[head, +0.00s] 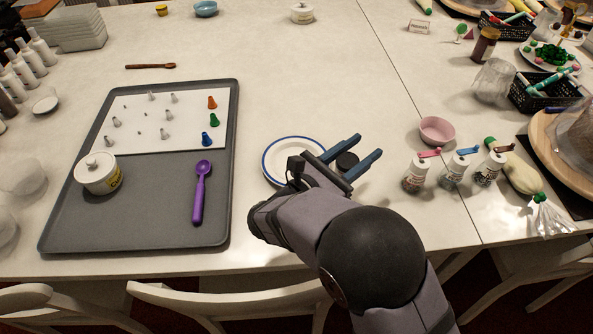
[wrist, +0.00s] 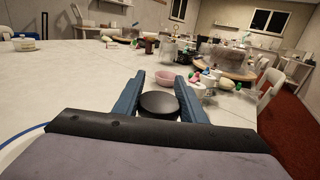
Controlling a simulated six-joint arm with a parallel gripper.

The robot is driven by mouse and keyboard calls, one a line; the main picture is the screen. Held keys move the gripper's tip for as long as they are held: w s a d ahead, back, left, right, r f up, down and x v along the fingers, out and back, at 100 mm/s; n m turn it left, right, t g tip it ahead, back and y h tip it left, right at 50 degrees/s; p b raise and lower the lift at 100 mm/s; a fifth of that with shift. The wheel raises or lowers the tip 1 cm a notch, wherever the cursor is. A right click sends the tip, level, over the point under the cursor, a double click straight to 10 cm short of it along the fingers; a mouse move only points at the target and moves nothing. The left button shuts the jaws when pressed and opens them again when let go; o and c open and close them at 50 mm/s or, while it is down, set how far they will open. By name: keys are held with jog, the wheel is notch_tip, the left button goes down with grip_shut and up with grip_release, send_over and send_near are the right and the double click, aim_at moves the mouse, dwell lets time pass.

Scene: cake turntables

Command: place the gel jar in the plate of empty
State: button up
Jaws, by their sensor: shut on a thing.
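My gripper (head: 368,147) is shut on a small dark-lidded jar, the gel jar (head: 347,162), just right of the plate. In the wrist view, the jar's round black lid (wrist: 158,104) shows between the two blue fingers; its lower body is hidden. The white plate (head: 283,149) with a blue rim lies on the table left of the jar, partly covered by my gripper. Its visible part is empty. A bit of its rim shows at the lower left of the wrist view. I cannot tell how high the jar is above the table.
A grey tray (head: 80,213) with piping tips, a purple spoon (head: 201,190) and a lidded white pot (head: 98,174) lies left. A pink bowl (head: 437,130) and several tagged bottles (head: 416,174) stand right. The table behind the plate is clear.

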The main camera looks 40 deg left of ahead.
jog(key=a+r+n+y+b, duration=0.2)
jog(key=a+r+y, duration=0.1)
jog(key=a+r, duration=0.4)
jog(key=y, duration=0.1)
send_over(318, 144)
jog(key=s+d, duration=0.3)
jog(key=s, duration=0.1)
jog(key=shift+n, duration=0.4)
jog(key=shift+s+a+f, duration=0.1)
jog(key=shift+f, duration=5.6)
jog(key=shift+f+b, duration=0.5)
jog(key=shift+b, duration=0.1)
jog(key=shift+f, duration=0.1)
jog(key=o, duration=1.1)
